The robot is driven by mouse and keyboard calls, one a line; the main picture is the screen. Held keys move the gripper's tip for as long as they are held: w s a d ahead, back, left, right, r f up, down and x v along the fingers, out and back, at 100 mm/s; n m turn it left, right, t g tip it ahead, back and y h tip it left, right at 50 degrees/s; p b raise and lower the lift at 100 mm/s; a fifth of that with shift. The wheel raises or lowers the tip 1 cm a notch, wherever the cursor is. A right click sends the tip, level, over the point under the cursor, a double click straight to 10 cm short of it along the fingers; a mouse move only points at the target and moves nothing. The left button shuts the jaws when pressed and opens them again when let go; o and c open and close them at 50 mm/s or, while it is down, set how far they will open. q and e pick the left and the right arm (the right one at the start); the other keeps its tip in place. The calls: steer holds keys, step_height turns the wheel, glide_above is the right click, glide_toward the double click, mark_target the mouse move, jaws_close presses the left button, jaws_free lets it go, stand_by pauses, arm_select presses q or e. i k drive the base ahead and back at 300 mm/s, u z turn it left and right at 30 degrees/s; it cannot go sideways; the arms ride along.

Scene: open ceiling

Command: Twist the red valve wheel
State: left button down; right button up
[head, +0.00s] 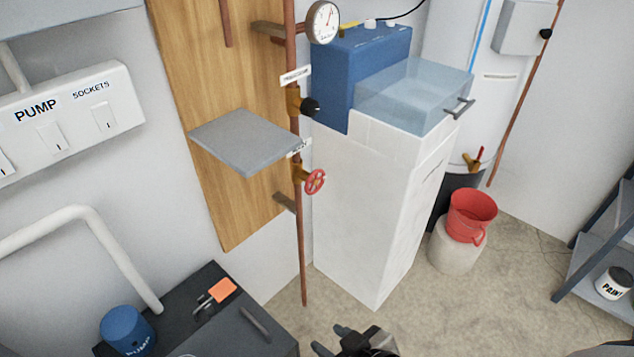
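The red valve wheel (315,182) is on a vertical copper pipe (302,245), on its right side, below a grey shelf (245,140). Nothing touches the wheel. My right gripper (331,340) shows at the bottom middle, well below the wheel and apart from it. Its two dark fingers point to the left and are spread, with nothing seen between them. My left gripper is not in the picture.
A white cabinet (365,210) stands right of the pipe, with a blue box (365,60) on top. A black-knobbed valve (309,106) and a gauge (323,22) sit higher on the pipe. A dark cabinet (250,340) with a blue pump (127,330) is lower left.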

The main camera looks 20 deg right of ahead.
mark_target(314, 180)
steer(key=k, duration=0.5)
steer(key=z, duration=1.15)
steer(key=i, duration=0.8)
steer(key=u, duration=1.8)
